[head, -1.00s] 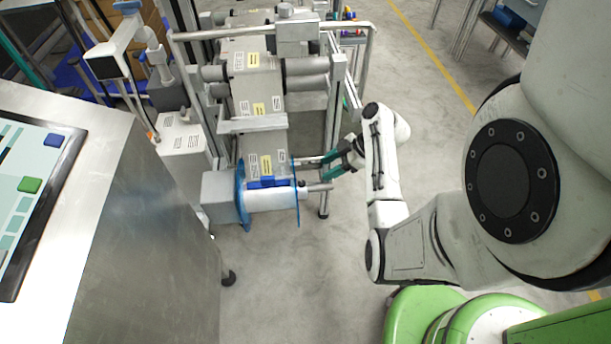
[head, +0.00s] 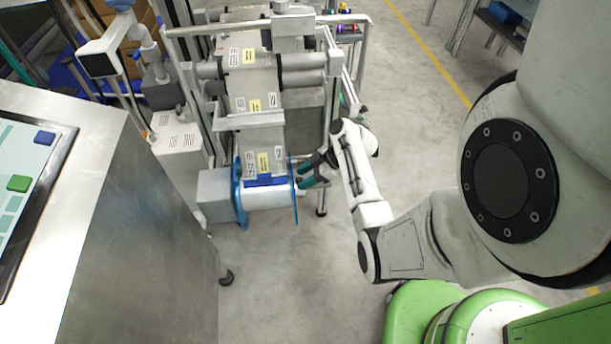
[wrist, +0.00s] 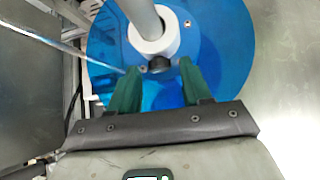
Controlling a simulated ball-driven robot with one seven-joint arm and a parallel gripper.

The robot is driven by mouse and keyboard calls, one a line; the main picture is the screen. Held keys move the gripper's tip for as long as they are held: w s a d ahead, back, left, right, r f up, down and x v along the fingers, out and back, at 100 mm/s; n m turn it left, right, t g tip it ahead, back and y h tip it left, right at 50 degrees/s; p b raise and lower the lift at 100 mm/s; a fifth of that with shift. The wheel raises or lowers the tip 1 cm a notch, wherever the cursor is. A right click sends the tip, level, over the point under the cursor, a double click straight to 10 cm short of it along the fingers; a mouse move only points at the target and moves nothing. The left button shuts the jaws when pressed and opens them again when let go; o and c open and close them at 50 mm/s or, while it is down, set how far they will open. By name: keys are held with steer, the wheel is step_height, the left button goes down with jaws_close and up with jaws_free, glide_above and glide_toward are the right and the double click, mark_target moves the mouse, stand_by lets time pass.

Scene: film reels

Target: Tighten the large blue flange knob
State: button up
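The large blue flange (wrist: 226,45) is a translucent blue disc on a grey shaft (wrist: 142,14). It shows edge-on at the right end of the roll in the head view (head: 296,196). A white collar (wrist: 153,36) sits at its centre, with a small black knob (wrist: 159,64) on the collar's near side. My gripper (wrist: 158,69) is open, its two green fingers either side of the black knob with gaps visible. In the head view my gripper (head: 312,171) is at the flange's right side and hides part of the shaft.
A second blue flange (head: 239,197) stands at the roll's left end beside a grey box (head: 213,194). The metal frame post (head: 328,130) rises just behind my gripper. A steel cabinet with a screen (head: 32,185) stands at left. The floor in front of the roll is clear.

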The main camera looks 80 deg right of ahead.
jaws_close()
steer(key=shift+a+r+m+h+p, duration=0.15)
steer(key=shift+a+m+h+p, duration=0.1)
steer(key=shift+m+h+p, duration=0.65)
steer(key=shift+m+h, duration=0.2)
steer(key=shift+m, duration=0.4)
steer(key=shift+o, duration=0.7)
jaws_free()
